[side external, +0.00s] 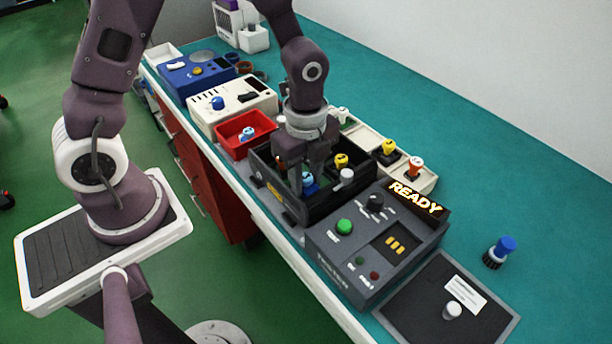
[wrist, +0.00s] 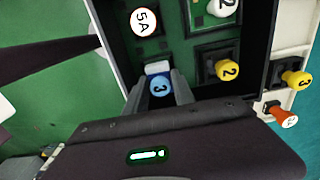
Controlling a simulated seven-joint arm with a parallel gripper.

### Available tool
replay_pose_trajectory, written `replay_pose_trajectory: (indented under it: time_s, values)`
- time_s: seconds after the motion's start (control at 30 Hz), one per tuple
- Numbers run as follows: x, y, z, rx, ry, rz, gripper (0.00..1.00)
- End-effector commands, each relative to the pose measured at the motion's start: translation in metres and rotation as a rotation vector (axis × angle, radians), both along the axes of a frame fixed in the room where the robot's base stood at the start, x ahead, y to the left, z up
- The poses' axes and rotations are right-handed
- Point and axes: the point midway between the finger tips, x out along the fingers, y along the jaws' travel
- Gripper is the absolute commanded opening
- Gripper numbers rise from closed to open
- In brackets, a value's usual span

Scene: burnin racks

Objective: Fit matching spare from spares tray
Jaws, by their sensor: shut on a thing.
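My gripper (side external: 309,178) reaches down into the dark open rack (side external: 268,205) and is shut on a blue-capped part (side external: 308,181). In the wrist view the blue cap (wrist: 160,87) reads 3 and sits between my fingertips (wrist: 161,92). A pale block shows just beyond it. I cannot tell whether the part is fully seated. A yellow part (wrist: 228,70) marked 2 and a white part (wrist: 225,7) marked 2 stand in the rack beside it. The cream spares tray (side external: 365,134) behind the rack holds a yellow part (side external: 389,146) and an orange part (side external: 415,164).
A red bin (side external: 230,150) left of the rack holds a blue-and-white part (side external: 248,133). The grey tester (side external: 345,258) with a lit READY sign (side external: 415,198) stands close right. A blue-capped part (side external: 504,246) stands alone on the teal bench, clear around it.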

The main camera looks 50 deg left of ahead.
Motion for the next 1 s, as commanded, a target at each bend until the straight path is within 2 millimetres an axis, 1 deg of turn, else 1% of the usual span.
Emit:
replay_pose_trajectory:
  time_s: [0.4, 0.43, 0.53, 0.83, 1.0]
  values:
    - [0.000, 0.000, -0.002, 0.000, 0.000, 0.001, 0.00]
    - [0.000, 0.000, -0.002, 0.000, 0.000, 0.001, 0.36]
    - [0.000, 0.000, -0.002, 0.000, 0.000, 0.001, 0.56]
    - [-0.001, 0.000, -0.002, 0.000, 0.003, 0.000, 0.56]
    - [0.000, 0.000, 0.011, -0.001, 0.000, 0.000, 0.56]
